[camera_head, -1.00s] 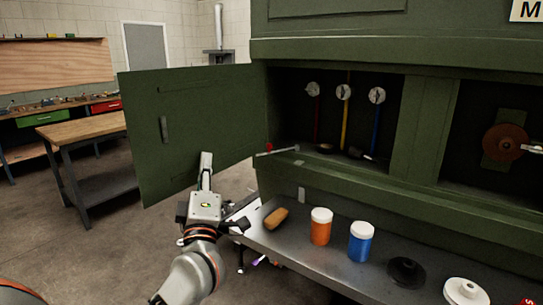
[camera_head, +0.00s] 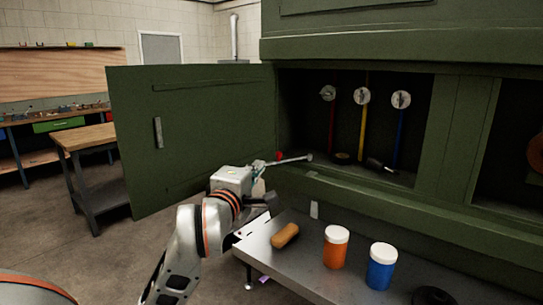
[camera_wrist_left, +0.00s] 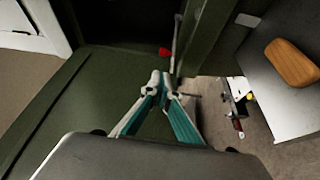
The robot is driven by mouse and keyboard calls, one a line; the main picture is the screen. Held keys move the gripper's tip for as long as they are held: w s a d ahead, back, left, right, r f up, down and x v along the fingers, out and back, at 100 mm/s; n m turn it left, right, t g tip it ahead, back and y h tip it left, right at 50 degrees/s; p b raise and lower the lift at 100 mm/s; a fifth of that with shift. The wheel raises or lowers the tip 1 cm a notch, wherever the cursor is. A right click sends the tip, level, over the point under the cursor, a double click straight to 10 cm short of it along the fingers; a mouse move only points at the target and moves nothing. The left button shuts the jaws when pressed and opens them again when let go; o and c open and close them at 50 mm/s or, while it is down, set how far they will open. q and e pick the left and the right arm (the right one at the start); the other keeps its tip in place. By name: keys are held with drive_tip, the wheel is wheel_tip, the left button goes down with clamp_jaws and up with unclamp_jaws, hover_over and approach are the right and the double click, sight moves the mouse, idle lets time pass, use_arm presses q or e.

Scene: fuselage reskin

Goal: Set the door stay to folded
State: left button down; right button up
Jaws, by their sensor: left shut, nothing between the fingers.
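The door stay (camera_head: 295,159) is a thin silver rod with a red tip or knob at its door end. It spans from near the hinge edge of the open green door (camera_head: 190,125) to the dark cabinet opening. In the left wrist view the stay (camera_wrist_left: 176,42) runs upward beyond the fingertips, with the red part beside it. My left gripper (camera_head: 262,174) is just below and left of the stay, by the door's inner face. Its fingers (camera_wrist_left: 160,82) are shut and empty, with a visible gap between them and the red part. My right gripper is not in view.
A grey shelf (camera_head: 315,275) below the opening holds a tan block (camera_head: 285,235), an orange jar (camera_head: 335,248) and a blue jar (camera_head: 381,267). Three round valves hang inside the cabinet. A wooden workbench (camera_head: 88,138) stands behind the door, left.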

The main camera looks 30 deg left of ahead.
use_arm(q)
drive_tip(key=shift+b+x, duration=0.55)
drive_tip(key=shift+x, duration=4.45)
drive_tip(key=shift+d, duration=0.1)
